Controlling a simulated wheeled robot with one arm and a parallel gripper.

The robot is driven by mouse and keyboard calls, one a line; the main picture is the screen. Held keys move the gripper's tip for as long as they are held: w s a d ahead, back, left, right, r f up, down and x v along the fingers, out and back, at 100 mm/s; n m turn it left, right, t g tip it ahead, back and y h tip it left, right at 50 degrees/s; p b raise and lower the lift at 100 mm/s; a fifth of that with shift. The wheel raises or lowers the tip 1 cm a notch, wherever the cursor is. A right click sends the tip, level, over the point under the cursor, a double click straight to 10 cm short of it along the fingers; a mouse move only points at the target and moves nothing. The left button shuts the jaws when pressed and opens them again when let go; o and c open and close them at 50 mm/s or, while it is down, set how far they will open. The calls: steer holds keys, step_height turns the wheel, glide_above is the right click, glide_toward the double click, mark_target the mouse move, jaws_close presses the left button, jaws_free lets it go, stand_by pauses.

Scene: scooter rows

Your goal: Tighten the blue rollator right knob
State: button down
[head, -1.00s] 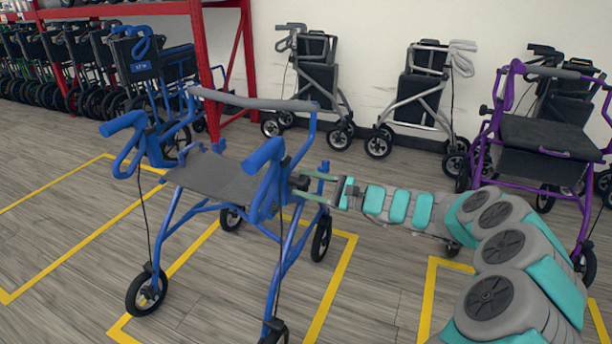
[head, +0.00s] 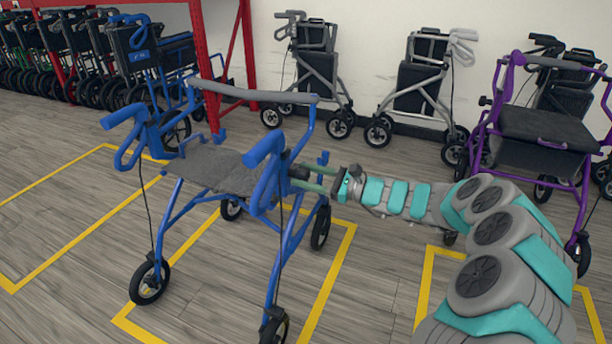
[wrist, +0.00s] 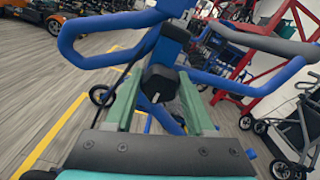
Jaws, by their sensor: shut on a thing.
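The blue rollator (head: 218,170) stands upright on the floor, left of centre in the head view, with a grey seat and blue handles. Its right knob (wrist: 158,84) is black with a pale mark on its face, and shows between my fingers in the wrist view. In the head view the dark knob (head: 298,172) is partly covered by my gripper (head: 303,179). My gripper (wrist: 158,100) reaches in from the right with its two green fingers on either side of the knob, shut on it.
A purple rollator (head: 545,130) stands at the right, behind my arm. Grey rollators (head: 420,88) line the white wall. A red rack (head: 203,60) and a row of dark wheelchairs fill the back left. Yellow lines (head: 335,275) mark bays on the open wood floor.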

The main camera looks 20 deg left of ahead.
steer(key=shift+c, duration=1.2)
jaws_free()
steer(key=d+b, duration=0.1)
steer(key=d, duration=0.6)
steer(key=shift+s+d, duration=0.3)
steer(key=shift+d, duration=0.1)
